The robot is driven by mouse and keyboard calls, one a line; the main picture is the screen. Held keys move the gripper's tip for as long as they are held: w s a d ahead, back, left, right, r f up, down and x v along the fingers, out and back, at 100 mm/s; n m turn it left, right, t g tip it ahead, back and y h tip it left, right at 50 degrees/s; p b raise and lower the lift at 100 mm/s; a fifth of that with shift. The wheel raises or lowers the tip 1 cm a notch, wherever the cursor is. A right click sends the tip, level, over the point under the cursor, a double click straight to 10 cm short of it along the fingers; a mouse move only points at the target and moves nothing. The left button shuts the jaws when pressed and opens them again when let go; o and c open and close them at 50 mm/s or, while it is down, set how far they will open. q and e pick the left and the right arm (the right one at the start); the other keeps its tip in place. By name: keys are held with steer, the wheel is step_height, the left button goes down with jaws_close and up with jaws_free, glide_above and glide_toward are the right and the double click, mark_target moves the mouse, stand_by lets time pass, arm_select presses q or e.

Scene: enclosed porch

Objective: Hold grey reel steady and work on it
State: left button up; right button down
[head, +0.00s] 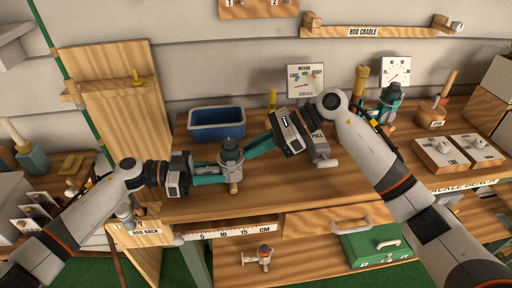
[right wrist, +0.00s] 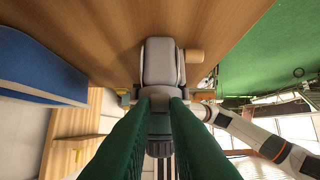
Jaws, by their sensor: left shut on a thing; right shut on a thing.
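The grey reel (head: 230,152) is upright over the front middle of the wooden bench, with a wooden knob (head: 233,187) at its lower front. My left gripper (head: 222,172) comes in from the left and is shut on the reel's lower part. My right gripper (head: 246,152) reaches in from the right and is shut on the reel's side. In the right wrist view, the green fingers (right wrist: 160,98) run up to the grey reel (right wrist: 160,65), and its wooden knob (right wrist: 194,56) sticks out to the right. The exact contact points are hidden by the fingers.
A blue bin (head: 217,122) stands behind the reel. A drag dial board (head: 306,82), a grey pull device (head: 320,148) and a teal reel (head: 391,97) stand to the right. A ruler strip (head: 230,231) runs along the front edge.

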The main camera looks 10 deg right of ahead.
steer(key=c, duration=1.4)
jaws_free()
steer(key=shift+d, duration=0.1)
steer(key=v, duration=1.2)
